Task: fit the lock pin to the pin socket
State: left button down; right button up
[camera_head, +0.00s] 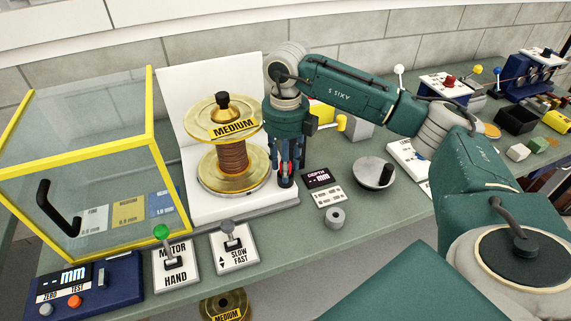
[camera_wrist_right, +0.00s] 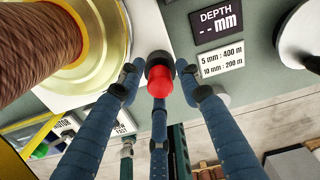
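My right gripper (camera_head: 287,183) points down at the front right of the white spool stand (camera_head: 262,203). Its three blue fingers close around a red-topped piece with a dark collar, which I take as the lock pin (camera_wrist_right: 158,82). The fingertips appear to touch the collar in the right wrist view. The red also shows between the fingers in the head view (camera_head: 286,182). The pin's lower end is hidden, and I cannot tell whether it touches anything below. I cannot make out the pin socket for certain. My left gripper is out of view.
A brass spool (camera_head: 232,157) marked MEDIUM stands left of the gripper. A yellow-framed clear case (camera_head: 80,160) and lever panels (camera_head: 175,263) stand to the left.

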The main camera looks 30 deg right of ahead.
jog(key=shift+r, duration=0.1)
notch_tip(320, 180, up, 12)
dwell(0.6)
